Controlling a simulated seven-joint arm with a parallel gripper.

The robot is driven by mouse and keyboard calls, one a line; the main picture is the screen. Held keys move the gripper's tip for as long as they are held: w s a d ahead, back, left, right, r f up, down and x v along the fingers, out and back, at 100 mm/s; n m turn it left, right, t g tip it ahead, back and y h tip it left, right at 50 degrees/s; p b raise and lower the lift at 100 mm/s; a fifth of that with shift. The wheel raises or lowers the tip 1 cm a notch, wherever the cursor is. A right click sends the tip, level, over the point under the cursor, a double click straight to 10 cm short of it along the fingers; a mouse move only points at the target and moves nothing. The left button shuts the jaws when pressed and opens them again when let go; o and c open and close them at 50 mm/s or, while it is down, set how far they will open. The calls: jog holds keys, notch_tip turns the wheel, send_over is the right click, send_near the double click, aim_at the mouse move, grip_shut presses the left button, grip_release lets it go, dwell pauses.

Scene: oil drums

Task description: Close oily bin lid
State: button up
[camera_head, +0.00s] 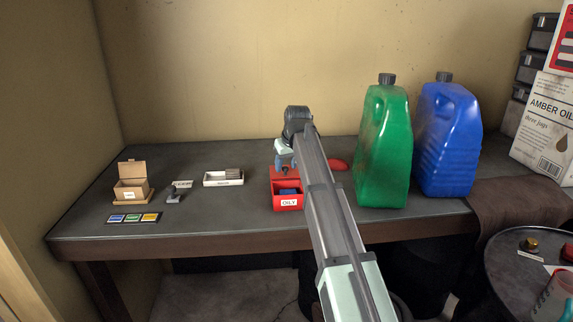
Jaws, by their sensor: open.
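The oily bin is a small red box (289,203) with a white "OILY" label on its front, standing on the dark workbench. Its top is open and something dark blue lies inside. A red flap (280,171), which seems to be its lid, stands up at the rear left of the box, partly hidden. My gripper (286,163) is just above and behind the bin, close to the raised flap. Its fingers are small and partly hidden, and I see nothing held in them. I cannot tell whether it touches the flap. My arm comes in from the lower right and covers the bin's right side.
A green jug (384,150) and a blue jug (447,140) stand right of my arm. A red object (337,164) lies behind the arm. An open cardboard box (131,188), a small grey item (174,196), a white tray (223,178) and a colour strip (133,218) lie on the left.

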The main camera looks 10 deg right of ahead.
grip_shut()
dwell(0.4)
